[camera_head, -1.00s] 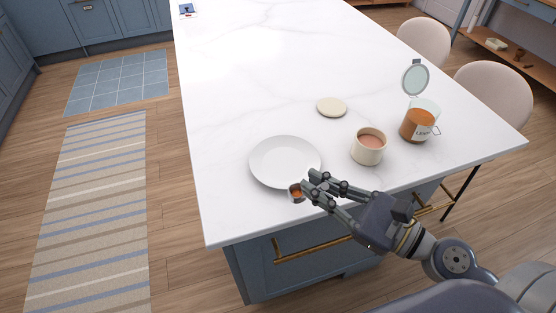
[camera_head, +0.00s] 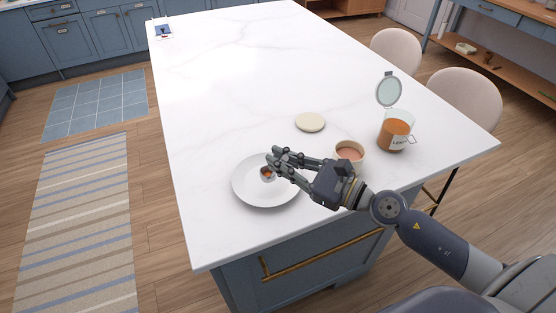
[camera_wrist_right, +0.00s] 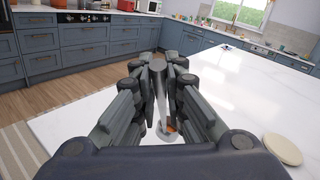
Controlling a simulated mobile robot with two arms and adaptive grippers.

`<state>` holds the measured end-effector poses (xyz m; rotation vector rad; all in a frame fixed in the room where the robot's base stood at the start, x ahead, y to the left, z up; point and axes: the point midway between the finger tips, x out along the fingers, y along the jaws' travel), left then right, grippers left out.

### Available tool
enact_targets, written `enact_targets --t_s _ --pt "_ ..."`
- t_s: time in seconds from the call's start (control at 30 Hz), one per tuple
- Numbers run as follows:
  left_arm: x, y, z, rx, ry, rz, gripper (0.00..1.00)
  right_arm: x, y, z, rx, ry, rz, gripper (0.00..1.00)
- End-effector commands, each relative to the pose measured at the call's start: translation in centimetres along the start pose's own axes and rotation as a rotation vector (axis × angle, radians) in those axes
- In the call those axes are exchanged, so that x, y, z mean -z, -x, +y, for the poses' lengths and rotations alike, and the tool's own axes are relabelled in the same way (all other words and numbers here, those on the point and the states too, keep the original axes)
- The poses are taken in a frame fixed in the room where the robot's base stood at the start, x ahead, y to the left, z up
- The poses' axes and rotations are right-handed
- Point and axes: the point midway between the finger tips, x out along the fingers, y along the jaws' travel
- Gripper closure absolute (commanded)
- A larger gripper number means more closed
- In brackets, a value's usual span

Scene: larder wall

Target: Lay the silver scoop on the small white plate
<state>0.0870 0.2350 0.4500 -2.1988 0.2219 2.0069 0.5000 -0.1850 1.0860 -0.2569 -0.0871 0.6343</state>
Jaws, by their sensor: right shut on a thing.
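My right gripper (camera_head: 275,161) is shut on the silver scoop (camera_head: 267,174), over the small white plate (camera_head: 250,197). The scoop's bowl shows below the fingertips with something orange-brown in it. In the right wrist view the scoop's grey handle (camera_wrist_right: 160,92) stands between the fingers, and its bowl is partly hidden. Whether the bowl touches the plate I cannot tell. The plate lies on the white marble worktop near its front left corner. My left gripper is not in view.
A cream pot (camera_head: 350,152) with pinkish contents stands right of the plate, partly behind my right arm. A glass jar (camera_head: 394,134) with orange contents and an open lid stands further right. A round cream lid (camera_head: 310,122) lies behind.

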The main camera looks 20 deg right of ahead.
Motion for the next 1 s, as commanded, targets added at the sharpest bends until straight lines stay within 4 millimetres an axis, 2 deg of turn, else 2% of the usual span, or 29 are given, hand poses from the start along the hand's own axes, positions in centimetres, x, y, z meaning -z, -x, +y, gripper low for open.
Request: enact_targets --t_s 0.1,0.23,0.6,1.0 --pt "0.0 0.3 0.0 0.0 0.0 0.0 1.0 0.3 -1.4 -1.2 0.003 0.0 -0.003 1.0" --pt "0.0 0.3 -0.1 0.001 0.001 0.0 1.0 0.6 -2.1 -1.7 0.0 0.0 -0.002 1.0" --pt "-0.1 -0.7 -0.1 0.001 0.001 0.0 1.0 4.0 -2.2 -0.9 0.001 -0.003 -0.001 1.0" --pt "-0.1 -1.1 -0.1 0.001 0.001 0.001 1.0 4.6 -2.2 -0.8 -0.001 0.001 0.0 1.0"
